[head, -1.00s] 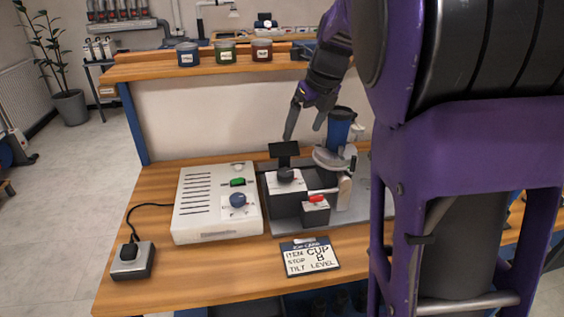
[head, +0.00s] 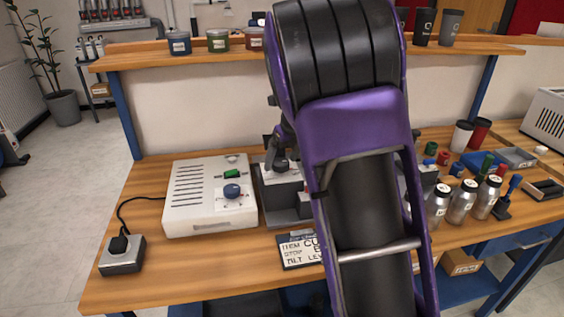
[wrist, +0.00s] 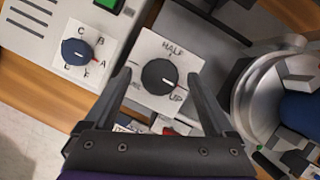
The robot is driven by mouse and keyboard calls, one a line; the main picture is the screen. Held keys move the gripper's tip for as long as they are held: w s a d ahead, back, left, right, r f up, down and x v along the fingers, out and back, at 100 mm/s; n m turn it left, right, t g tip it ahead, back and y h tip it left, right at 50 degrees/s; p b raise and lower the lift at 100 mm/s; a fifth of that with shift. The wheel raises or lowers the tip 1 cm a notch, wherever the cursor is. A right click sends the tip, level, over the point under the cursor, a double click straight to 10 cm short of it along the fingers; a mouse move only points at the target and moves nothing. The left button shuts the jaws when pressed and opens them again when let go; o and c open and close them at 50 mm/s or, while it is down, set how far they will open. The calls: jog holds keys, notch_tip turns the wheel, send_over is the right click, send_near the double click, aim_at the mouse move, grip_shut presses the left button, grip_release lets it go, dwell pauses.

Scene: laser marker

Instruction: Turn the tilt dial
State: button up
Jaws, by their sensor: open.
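The tilt dial (wrist: 159,76) is a round black knob on a white plate marked HALF and UP, with a third label partly hidden by the left finger. Its red mark points to the lower right, towards UP. My gripper (wrist: 160,80) is open, with one finger on each side of the dial; I cannot tell whether they touch it. In the head view the dial (head: 281,168) shows just left of my arm, which hides much of the machine. The job card (head: 298,255) is partly covered; CUP, B and TILT LEVEL were readable on it earlier.
Left of the dial is a white control box (head: 190,205) with a blue lettered dial (wrist: 76,52) and a green switch (head: 232,174). A round metal holder (wrist: 255,95) with a blue cup (wrist: 300,112) is at the right. Steel bottles (head: 462,200) stand further right.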

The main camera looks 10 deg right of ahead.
jog(key=shift+f, duration=0.1)
jog(key=shift+c, duration=0.3)
jog(key=c, duration=1.3)
